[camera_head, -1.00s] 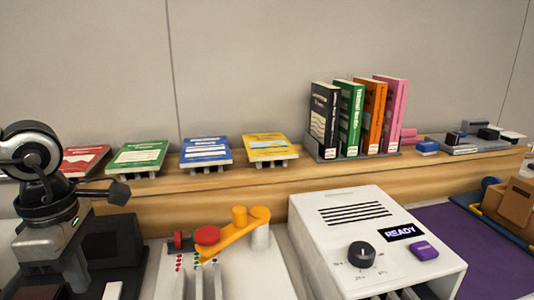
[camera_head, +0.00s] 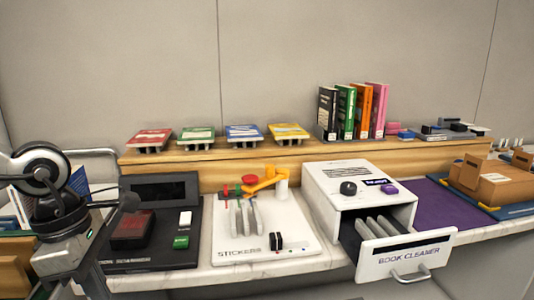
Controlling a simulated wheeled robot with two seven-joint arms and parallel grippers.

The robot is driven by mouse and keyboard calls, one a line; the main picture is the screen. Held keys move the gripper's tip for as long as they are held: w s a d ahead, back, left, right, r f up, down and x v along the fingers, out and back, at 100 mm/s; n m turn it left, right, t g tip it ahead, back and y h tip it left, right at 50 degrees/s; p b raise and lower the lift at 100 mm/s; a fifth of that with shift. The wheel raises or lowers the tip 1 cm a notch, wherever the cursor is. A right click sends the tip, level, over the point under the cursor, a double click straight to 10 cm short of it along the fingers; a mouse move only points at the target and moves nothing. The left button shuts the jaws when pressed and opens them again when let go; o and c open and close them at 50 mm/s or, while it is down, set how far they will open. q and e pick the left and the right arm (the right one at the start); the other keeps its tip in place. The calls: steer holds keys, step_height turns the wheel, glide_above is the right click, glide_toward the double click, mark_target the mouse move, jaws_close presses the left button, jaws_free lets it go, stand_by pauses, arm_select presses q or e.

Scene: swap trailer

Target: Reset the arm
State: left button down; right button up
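My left arm's wrist shows at the left edge of the head view, with a round grey-and-black joint above a grey gripper body. My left gripper (camera_head: 93,283) points down in front of the black device at the lower left. Its fingertips are at the bottom edge and partly out of frame, so its opening and any contents are not clear. My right gripper and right arm are out of view.
A black device (camera_head: 190,215), a white sticker station (camera_head: 228,248) with an orange lever (camera_head: 262,182), and a book cleaner (camera_head: 335,174) with its drawer (camera_head: 400,257) pulled out line the counter. Books stand on the wooden shelf (camera_head: 225,152). A brown box (camera_head: 485,184) is at right.

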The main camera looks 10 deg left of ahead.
arm_select(q)
steer(key=w+d+f+n+t+h+p, duration=0.2)
steer(key=f+n+t+h, duration=0.35)
steer(key=n, duration=0.75)
steer(key=w+d+f+n+t+h+p, duration=0.1)
steer(key=w+d+f+n+t+h, duration=0.15)
steer(key=n+t, duration=0.8)
steer(key=s+d+f+n+g+y+p, duration=0.1)
steer(key=s+d+f+n+g+y, duration=0.1)
steer(key=n, duration=1)
steer(key=s+d+f+n+g+y+p, duration=0.1)
steer(key=s+d+f+n+g+y, duration=0.2)
steer(key=s+d+f+n, duration=0.4)
step_height(320, 180, down, 4)
steer(key=d+n+y, duration=0.1)
steer(key=n, duration=0.4)
steer(key=shift+d, duration=0.4)
steer(key=shift+w, duration=0.1)
